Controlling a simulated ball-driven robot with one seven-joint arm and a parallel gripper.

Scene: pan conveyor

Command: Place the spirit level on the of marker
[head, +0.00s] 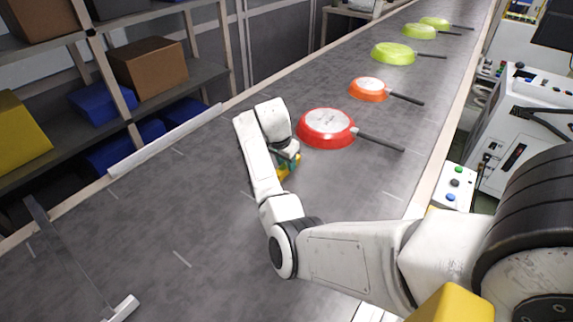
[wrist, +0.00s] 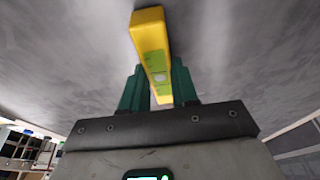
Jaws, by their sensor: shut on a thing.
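The spirit level is yellow with a green-tinted vial window. In the wrist view the spirit level (wrist: 150,40) sits between the green fingers of my gripper (wrist: 160,88), which is shut on it. In the head view my gripper (head: 287,160) is low over the grey belt, left of the red pan, with a bit of the yellow level (head: 288,171) showing below it. I cannot tell whether the level touches the belt. Several short white dashes lie on the belt, such as one dash (head: 182,259) at the lower left; I cannot tell which mark is the marker.
A red pan (head: 326,127) lies upside down close to the right of my gripper. An orange pan (head: 369,89) and several green pans lie farther up the conveyor (head: 215,215). Shelves with boxes stand at the left. The belt's near left part is mostly clear.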

